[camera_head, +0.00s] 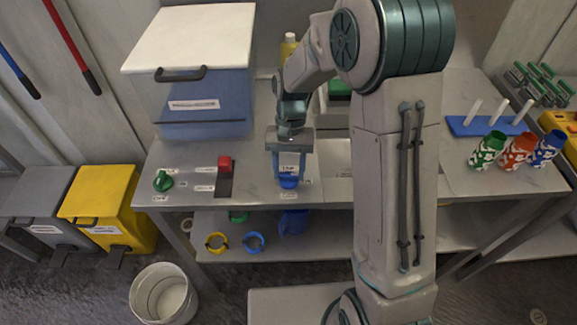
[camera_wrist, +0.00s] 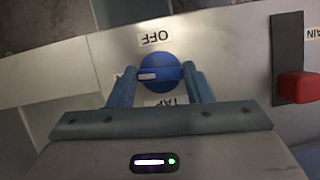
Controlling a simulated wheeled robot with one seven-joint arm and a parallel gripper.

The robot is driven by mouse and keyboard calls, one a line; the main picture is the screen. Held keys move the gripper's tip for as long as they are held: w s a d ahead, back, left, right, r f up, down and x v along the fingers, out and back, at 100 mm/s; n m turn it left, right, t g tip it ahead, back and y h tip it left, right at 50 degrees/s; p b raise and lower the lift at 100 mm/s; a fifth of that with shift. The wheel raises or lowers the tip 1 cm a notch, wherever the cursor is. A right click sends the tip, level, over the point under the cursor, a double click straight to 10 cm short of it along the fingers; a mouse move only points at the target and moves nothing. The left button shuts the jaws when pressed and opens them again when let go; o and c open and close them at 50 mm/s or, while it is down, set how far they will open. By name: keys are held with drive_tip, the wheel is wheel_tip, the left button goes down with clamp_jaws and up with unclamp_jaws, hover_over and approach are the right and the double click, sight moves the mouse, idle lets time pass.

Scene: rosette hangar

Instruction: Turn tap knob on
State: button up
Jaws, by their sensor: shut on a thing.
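The tap knob (camera_wrist: 160,65) is round and blue with a small white mark toward its left side in the wrist view. It sits on the bench panel between an upside-down "OFF" label above and a "TAP" label below, which is partly covered by my gripper. My gripper (camera_wrist: 158,74) has one blue finger on each side of the knob and is shut on it. In the head view my gripper (camera_head: 288,174) points down onto the blue knob (camera_head: 288,183) near the bench's front edge; the fingers are hard to make out there.
A red slider (camera_head: 225,163) and a green knob (camera_head: 163,181) sit left of the tap knob. A large white-lidded box (camera_head: 205,100) stands behind them. Several patterned cups, including an orange one (camera_head: 517,150), stand at right. A white bucket (camera_head: 163,295) is on the floor.

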drive_tip(key=shift+w+n, duration=0.1)
drive_tip(key=shift+n, duration=0.4)
drive_tip(key=shift+h, duration=0.3)
drive_tip(key=o, duration=1)
drive_tip(key=v, duration=1.4)
